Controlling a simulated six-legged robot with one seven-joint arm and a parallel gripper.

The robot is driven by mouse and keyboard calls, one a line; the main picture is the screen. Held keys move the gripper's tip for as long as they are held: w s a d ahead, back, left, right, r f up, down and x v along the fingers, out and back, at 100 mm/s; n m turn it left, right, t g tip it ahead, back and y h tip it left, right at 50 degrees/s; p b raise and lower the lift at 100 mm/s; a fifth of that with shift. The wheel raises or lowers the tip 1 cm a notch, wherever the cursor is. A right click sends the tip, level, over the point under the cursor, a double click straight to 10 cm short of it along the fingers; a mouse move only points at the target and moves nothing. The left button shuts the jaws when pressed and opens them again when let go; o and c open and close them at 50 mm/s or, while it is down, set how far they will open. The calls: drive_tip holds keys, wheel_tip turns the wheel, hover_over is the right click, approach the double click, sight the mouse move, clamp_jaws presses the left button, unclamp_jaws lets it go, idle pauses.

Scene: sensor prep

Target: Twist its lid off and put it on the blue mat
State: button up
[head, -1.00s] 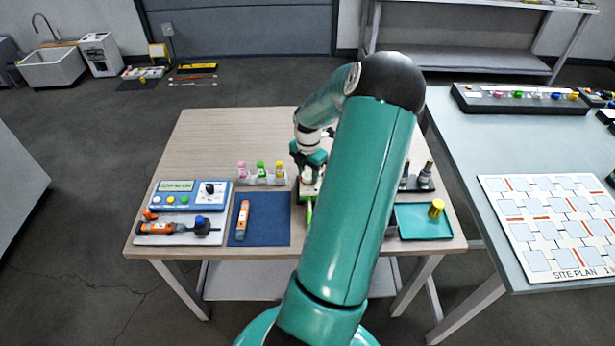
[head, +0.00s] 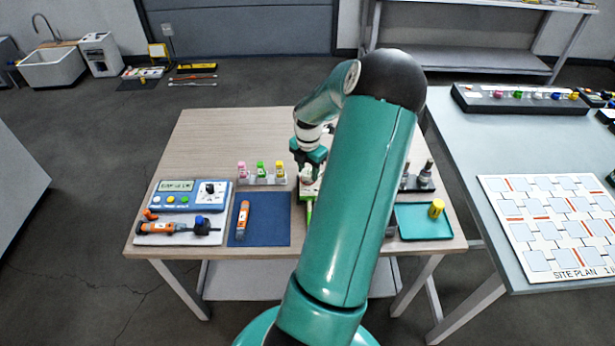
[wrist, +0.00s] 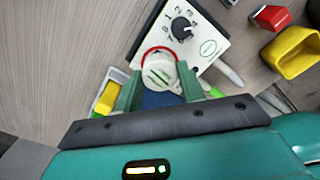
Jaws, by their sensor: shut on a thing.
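My gripper (wrist: 160,84) is shut on a round whitish lid (wrist: 160,73) with short greenish marks, one green finger on each side of it. A red ring curves around the lid's far side. A white unit (wrist: 207,45) with a black dial (wrist: 182,28) is just beyond. In the head view my gripper (head: 309,176) is low over the table, just right of the blue mat (head: 270,222), and my arm hides part of the area. An orange tube (head: 242,219) lies on the mat's left part. The lid's lower side is hidden.
Small bottles (head: 260,170) stand in a clear rack behind the mat. A blue meter (head: 189,195) is left of it. A green tray (head: 420,232) with a yellow cylinder (head: 437,208) is at the right. The mat's right part and the table's back are clear.

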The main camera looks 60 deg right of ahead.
sight(308, 172)
drive_tip(key=shift+r, duration=0.7)
idle(0.6)
drive_tip(key=shift+r, duration=1.4)
